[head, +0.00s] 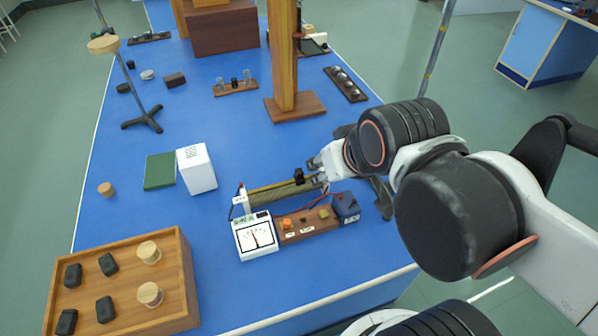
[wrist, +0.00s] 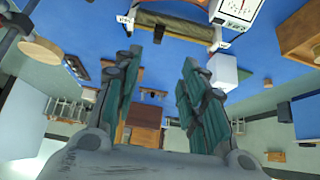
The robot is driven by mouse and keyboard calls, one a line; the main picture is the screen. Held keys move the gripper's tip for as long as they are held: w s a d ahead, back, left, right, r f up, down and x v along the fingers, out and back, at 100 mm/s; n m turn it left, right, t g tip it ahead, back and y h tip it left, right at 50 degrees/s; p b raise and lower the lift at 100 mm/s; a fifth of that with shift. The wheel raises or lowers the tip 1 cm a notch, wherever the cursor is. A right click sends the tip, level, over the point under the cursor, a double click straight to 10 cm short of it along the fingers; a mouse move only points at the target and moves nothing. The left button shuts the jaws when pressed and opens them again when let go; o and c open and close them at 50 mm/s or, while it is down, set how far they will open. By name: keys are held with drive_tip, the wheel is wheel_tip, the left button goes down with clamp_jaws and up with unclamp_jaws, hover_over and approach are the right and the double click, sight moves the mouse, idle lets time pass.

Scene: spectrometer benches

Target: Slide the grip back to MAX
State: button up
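A rheostat (head: 270,197) with a brown wound coil and a brass rod lies on the blue bench in the head view. Its black grip (head: 298,176) sits on the rod, toward the right end. My gripper (head: 318,171) is just right of the grip, with its fingers spread and nothing seen between them. I cannot tell whether a finger touches the grip. In the wrist view my gripper (wrist: 161,58) has two green-padded fingers wide apart, and the rheostat coil (wrist: 175,30) crosses beyond their tips. No MAX mark is readable.
A white meter (head: 254,238), a wooden switch board (head: 305,236) and a dark blue box (head: 346,207) stand in front of the rheostat, joined by leads. A white box (head: 197,170) and green block (head: 159,171) are left. A wooden post (head: 284,60) rises behind.

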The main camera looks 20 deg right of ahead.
drive_tip(key=m+g+p, duration=0.5)
drive_tip(key=m+g, duration=0.2)
drive_tip(key=m, duration=1.1)
hover_over(299, 171)
wheel_tip(299, 171, down, 5)
wheel_tip(299, 171, down, 13)
drive_tip(key=b, duration=0.4)
drive_tip(key=shift+w, duration=0.1)
clamp_jaws()
